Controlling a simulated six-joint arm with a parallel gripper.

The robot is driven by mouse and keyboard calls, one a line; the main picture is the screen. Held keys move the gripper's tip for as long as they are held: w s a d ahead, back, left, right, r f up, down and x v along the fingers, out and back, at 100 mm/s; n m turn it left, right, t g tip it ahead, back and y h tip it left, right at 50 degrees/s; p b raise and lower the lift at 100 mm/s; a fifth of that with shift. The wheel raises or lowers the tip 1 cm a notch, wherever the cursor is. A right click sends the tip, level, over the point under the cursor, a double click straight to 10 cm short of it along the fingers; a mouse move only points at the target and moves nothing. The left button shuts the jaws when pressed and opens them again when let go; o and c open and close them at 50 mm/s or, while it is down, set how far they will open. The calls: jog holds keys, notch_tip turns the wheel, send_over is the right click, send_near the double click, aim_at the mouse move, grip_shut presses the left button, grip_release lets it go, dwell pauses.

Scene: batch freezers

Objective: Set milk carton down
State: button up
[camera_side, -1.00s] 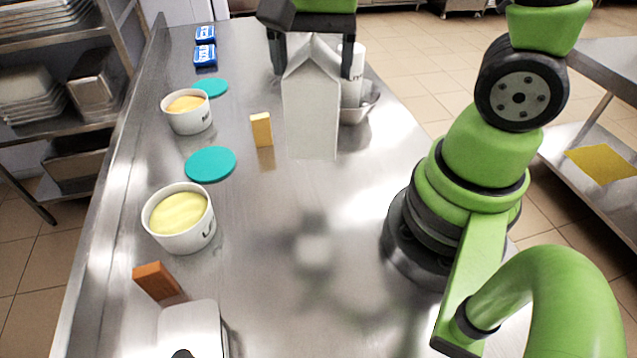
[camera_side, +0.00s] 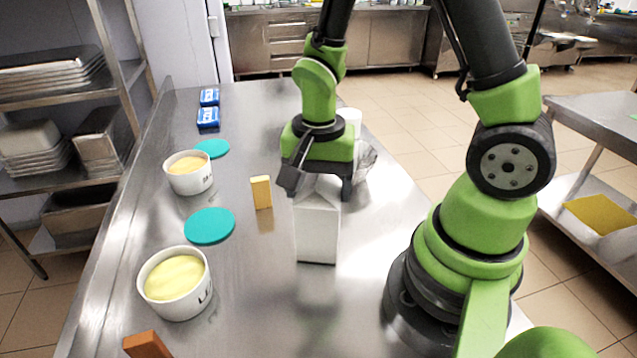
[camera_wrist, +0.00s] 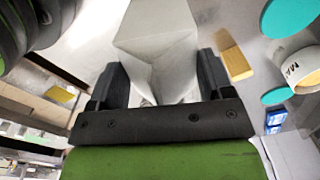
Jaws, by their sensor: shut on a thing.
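The white milk carton (camera_side: 317,232) is upright below my gripper (camera_side: 321,190) in the side view, over the right-centre of the steel counter. My gripper is shut on the carton's upper part, with a dark finger on either side. The carton's base is at or close to the counter; I cannot tell if it touches. In the wrist view the pale carton (camera_wrist: 160,38) sits between the two dark fingers of my gripper (camera_wrist: 160,85).
A yellow block (camera_side: 261,193) stands left of the carton. Two white tubs of yellow contents (camera_side: 175,279) (camera_side: 188,163) and teal lids (camera_side: 209,226) line the left side. A metal bowl (camera_side: 366,160) and white cylinder (camera_side: 351,117) are behind my gripper.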

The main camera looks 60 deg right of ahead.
jog(key=o, duration=1.7)
jog(key=shift+f, duration=0.1)
jog(key=shift+c, duration=0.2)
notch_tip(320, 180, up, 12)
jog(key=shift+f, duration=0.25)
jog(key=shift+r, duration=0.55)
jog(key=s+a+r+n+t+y, duration=0.2)
jog(key=s+a+r+n+t, duration=0.1)
jog(key=s+r+n+t, duration=0.4)
jog(key=shift+s+a+n, duration=0.25)
jog(key=shift+s+n, duration=0.05)
jog(key=shift+n, duration=1)
